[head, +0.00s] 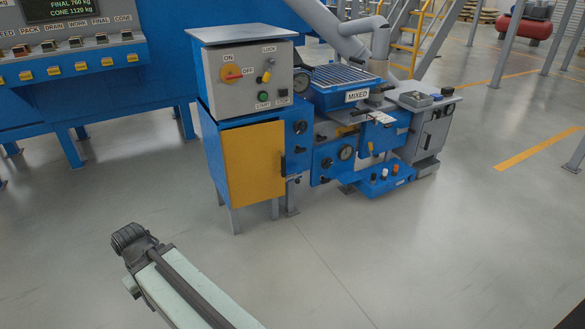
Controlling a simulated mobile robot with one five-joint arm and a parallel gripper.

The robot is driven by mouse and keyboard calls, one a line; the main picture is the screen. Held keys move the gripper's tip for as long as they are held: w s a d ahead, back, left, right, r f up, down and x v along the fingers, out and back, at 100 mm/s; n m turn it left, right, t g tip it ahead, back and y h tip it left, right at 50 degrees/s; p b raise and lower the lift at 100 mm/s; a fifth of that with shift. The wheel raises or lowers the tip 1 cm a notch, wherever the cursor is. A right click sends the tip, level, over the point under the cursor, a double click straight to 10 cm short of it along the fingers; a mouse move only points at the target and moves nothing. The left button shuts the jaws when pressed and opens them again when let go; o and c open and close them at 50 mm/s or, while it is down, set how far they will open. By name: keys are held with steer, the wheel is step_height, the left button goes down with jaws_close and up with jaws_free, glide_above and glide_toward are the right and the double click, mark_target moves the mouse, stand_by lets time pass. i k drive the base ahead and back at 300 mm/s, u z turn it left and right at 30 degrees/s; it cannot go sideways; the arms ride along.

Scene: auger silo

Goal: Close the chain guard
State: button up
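A yellow panel (253,163) with a dark handle on its right edge covers most of the front of a blue cabinet (213,155). It looks like the chain guard, though no label shows on it. No chain is visible. I cannot tell whether the panel is fully flush or slightly ajar. Part of my light green arm reaches up from the bottom, left of centre, ending in a dark ribbed part well short of the cabinet. No gripper fingers show, and nothing of mine touches the panel.
A grey control box (247,85) with an orange ON/OFF switch (231,73) tops the cabinet. Blue machinery with a MIXED hopper (345,95) adjoins on the right. A blue console (70,70) with several levers stands at left. The grey floor (400,260) in front is clear.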

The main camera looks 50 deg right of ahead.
mark_target(254, 156)
steer(key=z, duration=0.15)
steer(key=i, duration=1)
steer(key=u, duration=0.05)
